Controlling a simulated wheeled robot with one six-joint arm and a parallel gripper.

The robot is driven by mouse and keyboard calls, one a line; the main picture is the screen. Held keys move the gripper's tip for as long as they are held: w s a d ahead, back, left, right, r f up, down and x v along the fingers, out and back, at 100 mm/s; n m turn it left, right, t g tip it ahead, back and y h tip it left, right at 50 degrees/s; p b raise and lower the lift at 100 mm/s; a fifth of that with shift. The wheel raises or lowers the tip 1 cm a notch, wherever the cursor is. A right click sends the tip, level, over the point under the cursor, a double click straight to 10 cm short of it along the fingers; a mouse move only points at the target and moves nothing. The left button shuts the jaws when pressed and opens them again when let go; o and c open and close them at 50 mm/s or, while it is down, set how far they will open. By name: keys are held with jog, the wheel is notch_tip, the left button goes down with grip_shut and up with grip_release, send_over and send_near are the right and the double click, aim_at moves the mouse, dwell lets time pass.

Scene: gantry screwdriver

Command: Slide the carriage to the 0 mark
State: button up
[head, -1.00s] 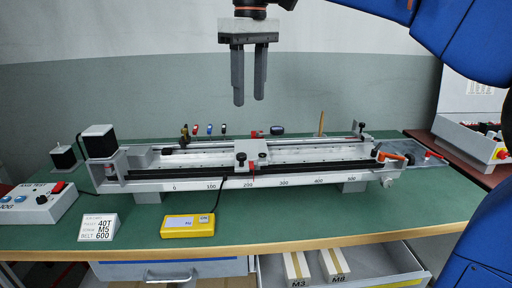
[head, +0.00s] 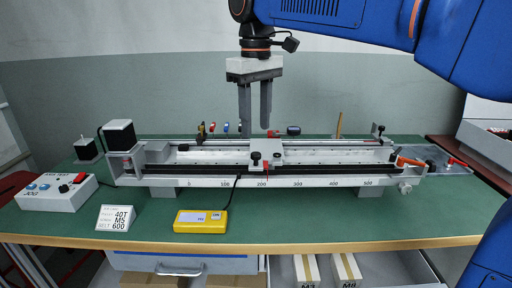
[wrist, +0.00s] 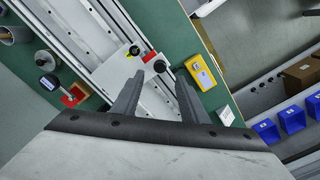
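The white carriage (head: 281,153) sits on the gantry rail (head: 335,182), its red pointer near the 200 mark of the scale. It has dark knobs on its front. The 0 mark (head: 187,184) is at the left end of the scale. My gripper (head: 255,127) points down above and behind the carriage, fingers apart with nothing between them. In the wrist view, the carriage (wrist: 112,76) with its black knob (wrist: 162,66) lies just beyond the open fingers (wrist: 158,80). I cannot tell the exact height gap, but no contact shows.
A yellow meter (head: 201,222) lies in front of the rail. A jog box (head: 57,193), a sign (head: 117,217) and a motor (head: 120,138) stand at the left. An orange-handled lever (head: 410,162) is at the right end. Small tools stand behind the rail.

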aim_at(255, 153)
notch_tip(255, 153, down, 7)
jog(key=shift+f, duration=0.2)
dwell(0.3)
jog(key=shift+a, duration=0.1)
grip_shut()
